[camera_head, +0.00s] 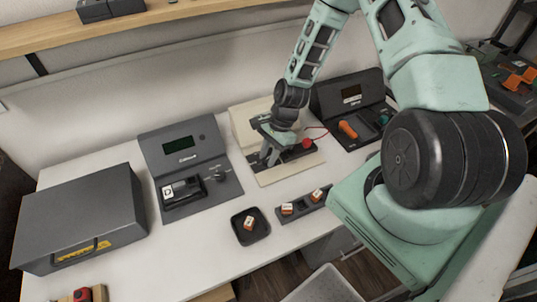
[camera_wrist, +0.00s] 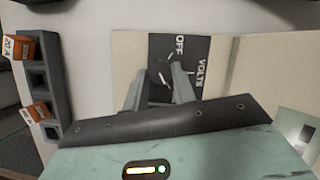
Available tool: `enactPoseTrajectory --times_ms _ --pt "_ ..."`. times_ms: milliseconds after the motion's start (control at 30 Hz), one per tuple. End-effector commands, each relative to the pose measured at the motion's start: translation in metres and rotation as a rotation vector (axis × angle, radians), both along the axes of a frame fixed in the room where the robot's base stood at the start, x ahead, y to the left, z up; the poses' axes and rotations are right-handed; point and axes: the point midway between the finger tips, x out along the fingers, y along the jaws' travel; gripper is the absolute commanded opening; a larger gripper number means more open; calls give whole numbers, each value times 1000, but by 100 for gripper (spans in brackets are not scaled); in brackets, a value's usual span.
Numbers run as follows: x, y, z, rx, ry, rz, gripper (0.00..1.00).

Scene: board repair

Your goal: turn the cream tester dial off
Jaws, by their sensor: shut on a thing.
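The cream tester (camera_head: 250,112) stands at the back middle of the bench, partly hidden by my arm. In the wrist view its cream face (camera_wrist: 215,90) holds a dark dial panel (camera_wrist: 195,48) lettered OFF and VOLTS. The dial (camera_wrist: 157,73) is a dark knob on this panel, between my fingers and hard to make out. Small white marks show around it; which way its pointer faces I cannot tell. My gripper (camera_wrist: 160,80) is shut on the dial. In the head view my gripper (camera_head: 267,158) reaches down onto the tester's front, and the dial is hidden.
A grey tester (camera_head: 180,143) stands left of the cream one, and a dark tester (camera_head: 345,92) with an orange probe (camera_head: 348,130) stands right. A red probe (camera_head: 307,143) lies close beside my gripper. A black tray (camera_head: 238,236) and slotted holder (camera_head: 295,215) sit in front.

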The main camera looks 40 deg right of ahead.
Motion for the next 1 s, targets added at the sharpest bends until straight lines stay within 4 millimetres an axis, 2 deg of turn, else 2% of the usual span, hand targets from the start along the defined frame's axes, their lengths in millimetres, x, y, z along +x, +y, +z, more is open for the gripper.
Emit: enactPoseTrajectory --times_ms 367,1000 --pt "2 0 0 0 1 144 4" --pt "7 4 0 -1 0 738 4"
